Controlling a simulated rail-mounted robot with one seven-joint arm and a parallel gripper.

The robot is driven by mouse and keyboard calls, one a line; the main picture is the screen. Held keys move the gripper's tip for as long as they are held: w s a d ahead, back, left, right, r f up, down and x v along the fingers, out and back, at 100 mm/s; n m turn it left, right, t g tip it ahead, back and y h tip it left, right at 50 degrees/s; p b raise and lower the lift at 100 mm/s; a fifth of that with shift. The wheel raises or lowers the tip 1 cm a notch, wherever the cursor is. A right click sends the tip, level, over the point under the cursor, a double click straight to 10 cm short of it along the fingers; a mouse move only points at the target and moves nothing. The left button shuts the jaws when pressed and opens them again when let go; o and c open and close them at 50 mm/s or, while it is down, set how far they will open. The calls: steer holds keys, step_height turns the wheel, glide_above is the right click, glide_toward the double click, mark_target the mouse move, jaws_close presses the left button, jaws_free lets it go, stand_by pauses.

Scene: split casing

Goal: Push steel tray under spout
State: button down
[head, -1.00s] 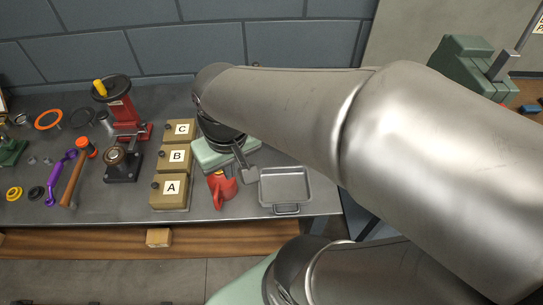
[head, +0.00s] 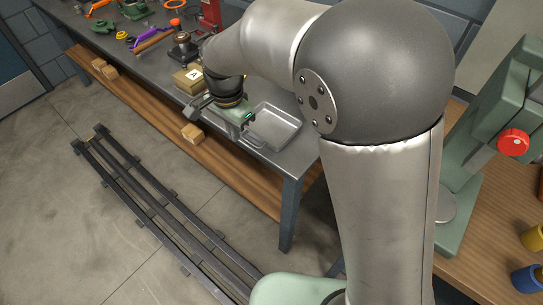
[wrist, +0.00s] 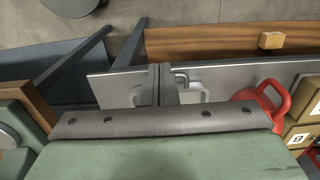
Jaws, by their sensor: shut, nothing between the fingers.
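The steel tray (head: 277,128) is a shallow grey pan with a wire handle, lying near the front right corner of the steel bench in the head view. My gripper (head: 193,109) is at the tray's left, with its fingers shut and nothing between them. In the wrist view my gripper (wrist: 160,83) shows as two grey fingers side by side, with a wire handle just right of them. My green gripper body hides part of the bench there. I cannot tell whether the fingers touch the tray. I cannot make out a spout.
A red can (wrist: 265,106) stands on the bench near the fingers. Labelled tan boxes (head: 188,78) stand behind my gripper in the head view. A green machine with a red knob (head: 513,142) stands on a wooden table at right. Floor rails (head: 160,212) run in front of the bench.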

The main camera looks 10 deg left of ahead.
steer(key=shift+w+d+f+p, duration=0.25)
steer(key=shift+w+f+p, duration=0.3)
steer(key=shift+f, duration=1.1)
steer(key=shift+w+d+f+p, duration=0.3)
steer(key=shift+w+f, duration=0.4)
steer(key=shift+f, duration=0.95)
steer(key=shift+w+d+f+p, duration=0.25)
steer(key=shift+w+f+p, duration=0.3)
steer(key=shift+f, duration=1.1)
steer(key=shift+w, duration=0.1)
